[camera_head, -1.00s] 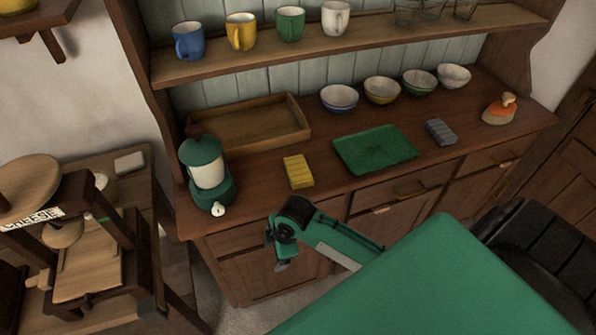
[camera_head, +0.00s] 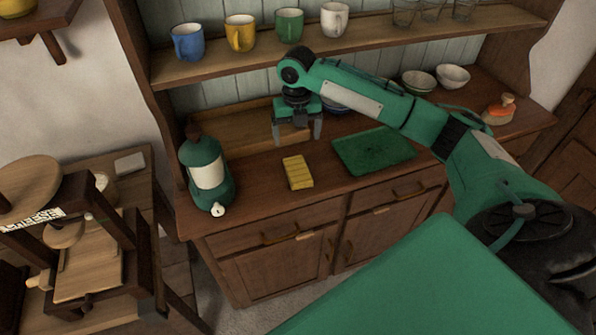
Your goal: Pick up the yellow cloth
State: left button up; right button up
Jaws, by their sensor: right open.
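The yellow cloth (camera_head: 298,172) lies folded on the wooden dresser counter, near its front edge, left of the green cloth or mat (camera_head: 373,151). My right gripper (camera_head: 298,139) is open and empty. It points down above the counter, just behind and above the yellow cloth in the picture, apart from it as far as I can tell. My left gripper is not in view.
A green and cream canister (camera_head: 207,172) stands left of the yellow cloth. A wooden tray (camera_head: 236,125) lies behind, partly hidden by my gripper. Bowls (camera_head: 418,81) stand along the back, under a shelf of mugs (camera_head: 240,33). An orange-topped brush (camera_head: 499,109) is at the right.

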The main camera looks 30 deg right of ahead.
jog(key=p, duration=0.2)
send_over(298, 168)
notch_tip(298, 168, down, 8)
jog(key=shift+r, duration=0.1)
jog(key=shift+s+f, duration=0.1)
jog(key=shift+f, duration=0.5)
notch_tip(298, 168, down, 4)
jog(key=shift+a+r+p, duration=0.1)
jog(key=shift+r+p, duration=0.1)
jog(key=shift+p, duration=0.65)
jog(key=shift+f, duration=0.4)
jog(key=shift+c, duration=0.5)
jog(key=c, duration=1)
